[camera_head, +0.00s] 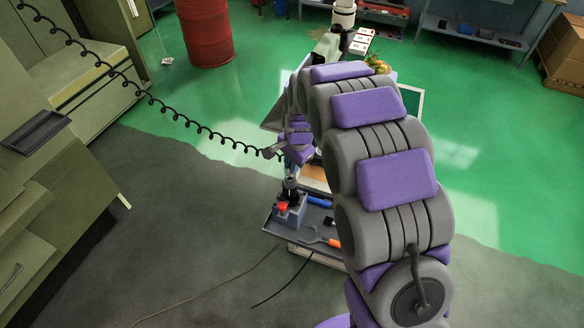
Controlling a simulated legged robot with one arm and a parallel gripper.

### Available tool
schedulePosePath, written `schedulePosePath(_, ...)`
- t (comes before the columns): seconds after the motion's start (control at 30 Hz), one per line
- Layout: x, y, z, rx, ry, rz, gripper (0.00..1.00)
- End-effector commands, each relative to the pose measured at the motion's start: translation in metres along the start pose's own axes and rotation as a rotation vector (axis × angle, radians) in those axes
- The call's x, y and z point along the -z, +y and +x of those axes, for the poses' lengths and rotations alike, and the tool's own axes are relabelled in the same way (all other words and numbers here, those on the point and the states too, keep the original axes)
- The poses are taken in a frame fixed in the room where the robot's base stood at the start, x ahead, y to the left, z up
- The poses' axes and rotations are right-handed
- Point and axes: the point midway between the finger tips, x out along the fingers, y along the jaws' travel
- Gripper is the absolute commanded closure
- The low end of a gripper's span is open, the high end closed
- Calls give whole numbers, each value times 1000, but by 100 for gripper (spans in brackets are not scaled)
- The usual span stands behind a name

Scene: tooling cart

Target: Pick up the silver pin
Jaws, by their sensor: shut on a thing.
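My gripper (291,174) points down at the left side of the tooling cart (322,258), just above a blue-grey box (290,214) with a red knob and a dark upright fitting (290,188). The jaws are small in the picture and partly merge with the fitting below. They are shut on a small pale piece that looks like the silver pin; its shape and lower end are not clear. I cannot tell whether it is still in the fitting.
A coiled black cable (165,106) runs from the upper left to beside my gripper. An orange-and-grey tool (318,238) and a blue tool (320,202) lie on the cart. Green machines (60,180) stand left, a red drum (205,32) behind. The floor left of the cart is clear except for thin cables.

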Motion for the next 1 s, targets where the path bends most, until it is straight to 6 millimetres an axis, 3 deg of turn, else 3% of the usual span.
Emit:
schedulePosePath(0.17, -4, 22, -5, -1, -1, 1, 100)
schedulePosePath(0.5, -20, 92, -22, 1, -1, 4, 100)
schedulePosePath(0.7, -29, 124, -29, -2, -2, 3, 100)
schedulePosePath(1.0, -33, 146, -34, -3, -1, 1, 100)
